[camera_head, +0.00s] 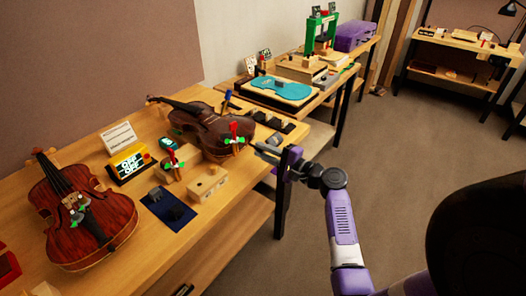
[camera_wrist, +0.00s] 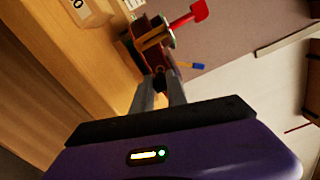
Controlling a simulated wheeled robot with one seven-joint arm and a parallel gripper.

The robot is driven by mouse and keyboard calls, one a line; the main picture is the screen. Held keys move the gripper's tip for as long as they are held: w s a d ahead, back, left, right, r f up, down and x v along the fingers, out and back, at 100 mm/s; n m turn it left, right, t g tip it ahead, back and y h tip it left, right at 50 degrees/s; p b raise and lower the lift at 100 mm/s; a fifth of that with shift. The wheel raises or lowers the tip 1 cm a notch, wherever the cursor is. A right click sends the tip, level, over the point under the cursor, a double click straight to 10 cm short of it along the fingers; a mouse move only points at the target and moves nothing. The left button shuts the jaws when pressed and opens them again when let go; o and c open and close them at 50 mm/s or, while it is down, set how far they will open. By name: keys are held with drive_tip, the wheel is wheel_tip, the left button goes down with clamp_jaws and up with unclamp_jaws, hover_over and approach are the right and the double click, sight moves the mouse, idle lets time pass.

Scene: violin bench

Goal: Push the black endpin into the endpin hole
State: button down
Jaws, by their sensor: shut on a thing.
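The brown violin (camera_head: 205,130) lies on the bench with its lower end toward my gripper (camera_head: 258,149). In the wrist view the violin's reddish-brown end (camera_wrist: 149,58) is just beyond the fingertips (camera_wrist: 159,82). My gripper is shut on a small dark piece, the black endpin (camera_wrist: 160,76), mostly hidden between the fingers. It is very close to the violin's end; I cannot tell whether it is touching or in the hole. The endpin hole itself is hidden. A clamp with a red handle (camera_wrist: 188,16) and green pads sits at this end of the violin.
A turquoise violin-shaped plate (camera_head: 279,88) is on the bench behind. The floor to the right is clear.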

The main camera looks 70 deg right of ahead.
sight(253, 146)
drive_tip(key=shift+b+x, duration=0.5)
drive_tip(key=shift+x, duration=1.6)
drive_tip(key=c, duration=1.3)
unclamp_jaws()
drive_tip(key=shift+o, duration=0.2)
drive_tip(key=v, duration=0.8)
drive_tip(key=shift+b, duration=0.45)
